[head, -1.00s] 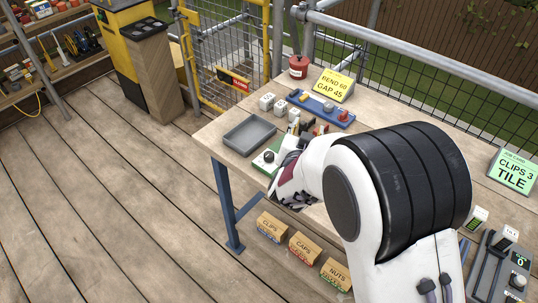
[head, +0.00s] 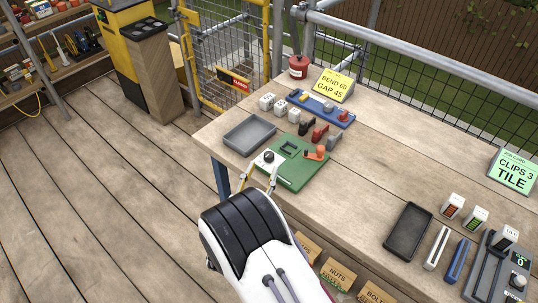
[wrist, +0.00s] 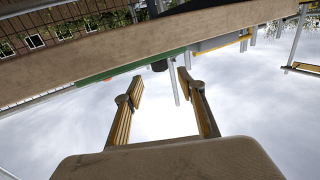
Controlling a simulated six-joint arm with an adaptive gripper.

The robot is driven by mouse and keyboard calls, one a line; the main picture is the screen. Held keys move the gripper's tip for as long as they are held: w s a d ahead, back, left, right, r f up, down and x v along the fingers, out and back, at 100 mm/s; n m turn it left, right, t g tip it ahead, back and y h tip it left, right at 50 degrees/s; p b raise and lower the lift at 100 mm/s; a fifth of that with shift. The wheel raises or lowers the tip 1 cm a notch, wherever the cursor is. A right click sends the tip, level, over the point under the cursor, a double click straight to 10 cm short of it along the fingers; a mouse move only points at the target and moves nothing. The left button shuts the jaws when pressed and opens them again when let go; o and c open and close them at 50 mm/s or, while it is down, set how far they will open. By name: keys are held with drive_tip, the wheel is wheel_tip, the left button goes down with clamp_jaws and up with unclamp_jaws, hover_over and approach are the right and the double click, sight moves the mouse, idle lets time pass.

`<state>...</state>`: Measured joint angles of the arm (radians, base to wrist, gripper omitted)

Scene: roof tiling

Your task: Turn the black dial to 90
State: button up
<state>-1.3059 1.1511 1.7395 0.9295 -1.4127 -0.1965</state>
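A black dial (head: 269,156) sits on a white plate at the near left corner of the green board (head: 300,178), near the table's front edge. Its setting is too small to read. My gripper (head: 262,171) is just in front of that corner, with one finger on each side of the plate in the head view. In the wrist view my gripper (wrist: 160,82) is open and empty, its two yellow-striped fingers apart. The green board's edge (wrist: 120,70) shows beyond them. I cannot tell whether a finger touches the dial.
A grey tray (head: 249,133) lies left of the green board. Red, black and orange clamps (head: 318,134) stand on and behind the board. A blue rack (head: 322,110) lies farther back. A black tray (head: 408,231) and a panel with a knob (head: 517,282) are at right. The table's middle is clear.

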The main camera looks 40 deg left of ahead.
sight(267, 159)
drive_tip(key=shift+s+f, duration=0.1)
drive_tip(key=shift+f, duration=0.05)
idle(0.3)
drive_tip(key=shift+x, duration=3.9)
drive_tip(key=c, duration=1.1)
